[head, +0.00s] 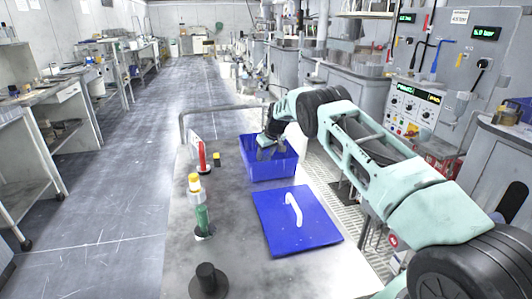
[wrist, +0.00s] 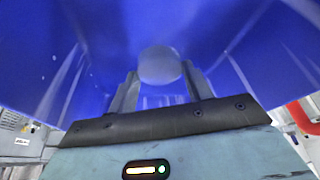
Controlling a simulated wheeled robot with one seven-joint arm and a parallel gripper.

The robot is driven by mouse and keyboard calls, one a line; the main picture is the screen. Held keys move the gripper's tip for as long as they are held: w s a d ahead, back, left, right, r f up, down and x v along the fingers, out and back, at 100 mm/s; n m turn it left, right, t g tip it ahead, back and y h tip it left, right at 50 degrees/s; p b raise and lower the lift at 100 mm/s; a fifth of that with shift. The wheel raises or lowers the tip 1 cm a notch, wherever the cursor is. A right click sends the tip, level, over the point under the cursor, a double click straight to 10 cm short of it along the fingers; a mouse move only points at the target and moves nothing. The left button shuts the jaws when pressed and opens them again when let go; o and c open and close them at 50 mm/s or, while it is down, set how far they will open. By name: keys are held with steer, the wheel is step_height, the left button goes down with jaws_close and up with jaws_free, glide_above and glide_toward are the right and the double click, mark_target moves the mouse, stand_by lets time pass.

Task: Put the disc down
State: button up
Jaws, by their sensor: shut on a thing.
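In the wrist view my gripper (wrist: 161,88) is shut on a round grey disc (wrist: 160,65), held between the fingertips. The blue walls of the bin (wrist: 60,45) surround the disc there. I cannot tell whether the disc touches the bin's floor. In the head view I cannot make out the disc at the gripper and the bin wall.
A blue lid (head: 270,222) with a white handle (head: 295,210) lies in front of the bin.

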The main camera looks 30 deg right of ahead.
steer(key=o, duration=1)
steer(key=shift+r, duration=0.15)
steer(key=b+v, duration=0.1)
steer(key=v, duration=1)
steer(key=shift+s+r+b, duration=0.15)
steer(key=shift+r+b, duration=0.2)
steer(key=shift+r, duration=0.05)
